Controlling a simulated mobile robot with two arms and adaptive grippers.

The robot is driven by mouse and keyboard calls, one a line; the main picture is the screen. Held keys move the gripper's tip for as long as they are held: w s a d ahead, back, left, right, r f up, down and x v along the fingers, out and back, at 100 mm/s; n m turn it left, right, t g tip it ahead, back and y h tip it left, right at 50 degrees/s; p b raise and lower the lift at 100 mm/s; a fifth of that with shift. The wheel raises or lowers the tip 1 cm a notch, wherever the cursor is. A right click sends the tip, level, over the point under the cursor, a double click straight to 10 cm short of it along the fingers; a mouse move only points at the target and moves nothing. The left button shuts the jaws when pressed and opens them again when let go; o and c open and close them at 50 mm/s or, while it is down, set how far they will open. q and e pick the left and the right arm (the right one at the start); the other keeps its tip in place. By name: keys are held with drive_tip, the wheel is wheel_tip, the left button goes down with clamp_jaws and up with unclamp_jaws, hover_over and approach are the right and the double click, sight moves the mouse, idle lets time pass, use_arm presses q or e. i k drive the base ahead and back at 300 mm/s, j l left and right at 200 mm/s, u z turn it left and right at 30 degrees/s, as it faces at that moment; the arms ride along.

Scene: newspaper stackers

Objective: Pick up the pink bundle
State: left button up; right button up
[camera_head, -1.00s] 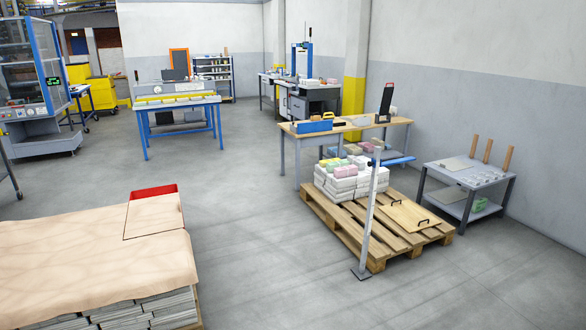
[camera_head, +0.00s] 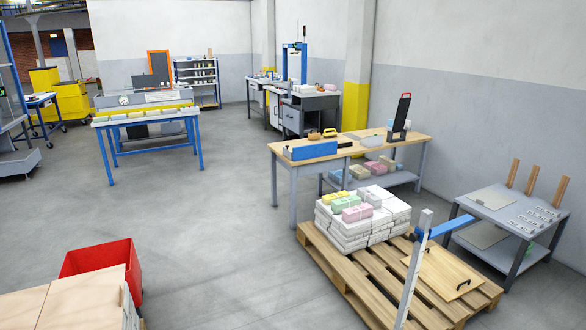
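A pink bundle (camera_head: 357,213) lies on top of a stack of white bundles (camera_head: 342,232) on a wooden pallet, right of centre. A green bundle (camera_head: 343,202) and a yellow bundle (camera_head: 334,196) lie beside it on the same stack. Another pinkish bundle (camera_head: 360,172) shows on the lower shelf of the wooden-topped bench behind. Neither of my grippers is in view.
The pallet (camera_head: 365,287) also carries a wooden board with handles (camera_head: 442,272). A metal post with a blue arm (camera_head: 412,270) stands at its front. A red bin (camera_head: 98,258) stands lower left, a grey cart (camera_head: 513,215) right. Open floor lies between.

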sight(352, 214)
drive_tip(key=i+z, duration=0.1)
drive_tip(key=i, duration=0.65)
drive_tip(key=i+j+z, duration=0.1)
drive_tip(key=i, duration=0.6)
drive_tip(key=i+j+z, duration=0.1)
drive_tip(key=i, duration=0.6)
drive_tip(key=j, duration=0.15)
